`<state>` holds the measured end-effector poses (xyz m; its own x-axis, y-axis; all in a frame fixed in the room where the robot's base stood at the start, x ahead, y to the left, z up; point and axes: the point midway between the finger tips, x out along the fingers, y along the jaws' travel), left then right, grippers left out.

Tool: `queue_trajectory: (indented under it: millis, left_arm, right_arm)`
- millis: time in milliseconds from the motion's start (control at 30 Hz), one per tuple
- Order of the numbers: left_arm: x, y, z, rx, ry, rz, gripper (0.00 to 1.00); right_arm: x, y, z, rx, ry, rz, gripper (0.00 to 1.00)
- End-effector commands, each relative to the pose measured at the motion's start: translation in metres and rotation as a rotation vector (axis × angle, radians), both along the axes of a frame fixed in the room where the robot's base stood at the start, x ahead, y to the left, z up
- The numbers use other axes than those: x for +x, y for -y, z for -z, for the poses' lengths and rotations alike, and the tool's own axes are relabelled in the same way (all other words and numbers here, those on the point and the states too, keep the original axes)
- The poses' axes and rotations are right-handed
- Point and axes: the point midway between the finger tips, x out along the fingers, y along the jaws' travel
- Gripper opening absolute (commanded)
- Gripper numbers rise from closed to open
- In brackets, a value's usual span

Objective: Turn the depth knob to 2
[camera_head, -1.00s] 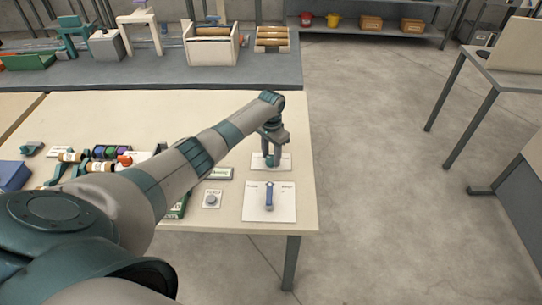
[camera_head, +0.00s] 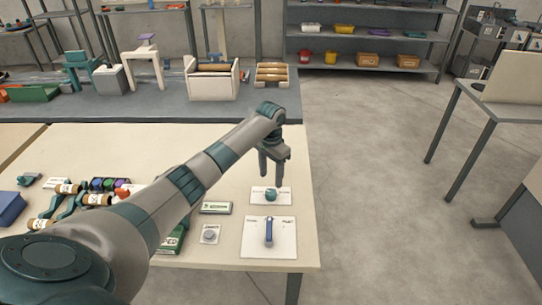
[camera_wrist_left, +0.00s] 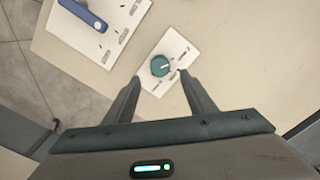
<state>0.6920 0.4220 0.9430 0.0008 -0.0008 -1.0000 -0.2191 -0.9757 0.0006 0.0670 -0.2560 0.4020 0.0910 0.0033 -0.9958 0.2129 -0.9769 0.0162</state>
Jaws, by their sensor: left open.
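The depth knob is a round teal knob (camera_head: 271,195) on a small white labelled plate (camera_head: 256,199) near the table's right edge. In the left wrist view the knob (camera_wrist_left: 160,66) has a light pointer mark, and a "2" seems to be printed toward the plate's upper right; the other print is too small to read. My left gripper (camera_head: 272,172) points down just above and behind the knob, with its fingers apart. In the left wrist view the open fingers (camera_wrist_left: 164,88) lie on either side below the knob, with nothing between them. My right gripper is not in view.
A white plate with a blue lever (camera_head: 268,232) is in front of the knob; the lever also shows in the left wrist view (camera_wrist_left: 83,15). Several rollers and coloured parts lie farther left.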

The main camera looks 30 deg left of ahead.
Motion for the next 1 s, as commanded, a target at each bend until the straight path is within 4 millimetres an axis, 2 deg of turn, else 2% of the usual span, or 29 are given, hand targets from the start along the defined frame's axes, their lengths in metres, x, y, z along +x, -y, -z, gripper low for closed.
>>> queue_trajectory:
  millis: [300, 500, 700, 1000]
  left_arm:
    - [0.001, 0.000, -0.062, 0.000, 0.005, 0.000, 0.50]
    - [0.001, 0.000, -0.089, 0.000, 0.003, -0.001, 0.50]
    - [0.000, 0.000, -0.099, 0.001, 0.002, -0.001, 0.50]
    - [0.000, 0.000, -0.099, 0.000, 0.001, -0.001, 0.50]
  right_arm:
    - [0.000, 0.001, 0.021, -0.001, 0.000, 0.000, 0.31]
    - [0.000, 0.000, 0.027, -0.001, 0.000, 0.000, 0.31]
    - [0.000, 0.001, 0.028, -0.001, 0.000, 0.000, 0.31]
    - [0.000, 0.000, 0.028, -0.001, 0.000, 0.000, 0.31]
